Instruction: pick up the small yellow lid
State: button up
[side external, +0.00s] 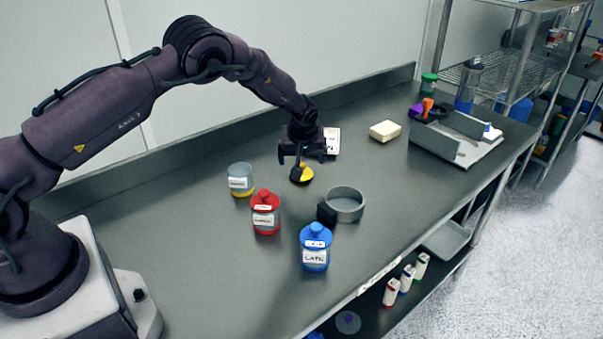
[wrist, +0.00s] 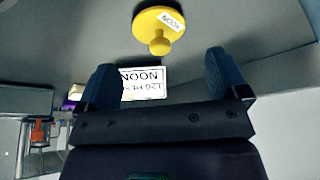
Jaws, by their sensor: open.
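The small yellow lid (side external: 306,175) lies on the grey table just below my gripper in the side view. I cannot tell the exact height gap.
A white label card (side external: 332,141) is behind my gripper. A cream block (side external: 385,131) and a metal tray (side external: 435,143) are farther right.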

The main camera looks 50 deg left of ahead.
aim_at(302, 165)
jog(key=x, duration=0.5)
jog(key=shift+f, duration=0.15)
jog(key=c, duration=1)
